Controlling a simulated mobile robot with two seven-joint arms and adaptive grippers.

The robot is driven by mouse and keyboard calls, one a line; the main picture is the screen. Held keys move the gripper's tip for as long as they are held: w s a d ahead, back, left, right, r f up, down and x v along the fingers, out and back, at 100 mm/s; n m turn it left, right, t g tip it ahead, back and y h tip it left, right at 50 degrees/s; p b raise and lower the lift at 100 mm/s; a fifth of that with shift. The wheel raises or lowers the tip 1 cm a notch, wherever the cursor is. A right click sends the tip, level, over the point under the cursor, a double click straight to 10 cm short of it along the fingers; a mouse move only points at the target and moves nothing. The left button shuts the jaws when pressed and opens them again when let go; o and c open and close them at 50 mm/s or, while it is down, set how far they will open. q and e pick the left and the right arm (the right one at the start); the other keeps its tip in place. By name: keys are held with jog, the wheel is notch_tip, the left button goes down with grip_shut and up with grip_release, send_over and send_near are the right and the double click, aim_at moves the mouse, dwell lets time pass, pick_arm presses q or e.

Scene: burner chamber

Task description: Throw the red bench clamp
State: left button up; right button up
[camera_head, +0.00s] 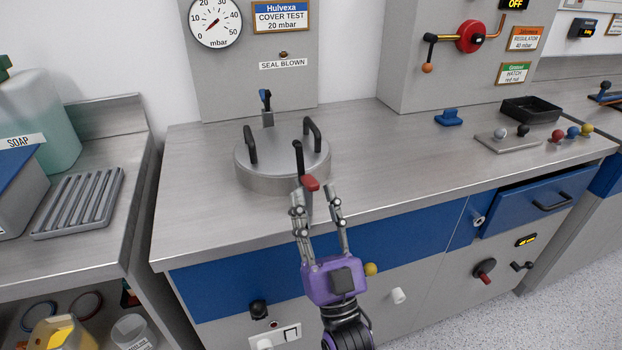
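The red bench clamp (310,183) stands at the front edge of the round steel lid (262,180). It has a black lever that points up and a red tip at the front. My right gripper (318,193), with a purple body, reaches up from below at the bench's front edge. Its fingers are apart, just below and around the red tip. I cannot tell if they touch it, and the fingers partly hide the clamp's lower part. A blue clamp (266,98) stands at the back of the lid. My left gripper is not in view.
The lid has two black handles. A panel with a pressure gauge (215,22) stands behind it. The bench between is clear.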

aim_at(311, 185)
jog(key=shift+x, duration=1.65)
jog(key=shift+c, duration=0.4)
grip_shut()
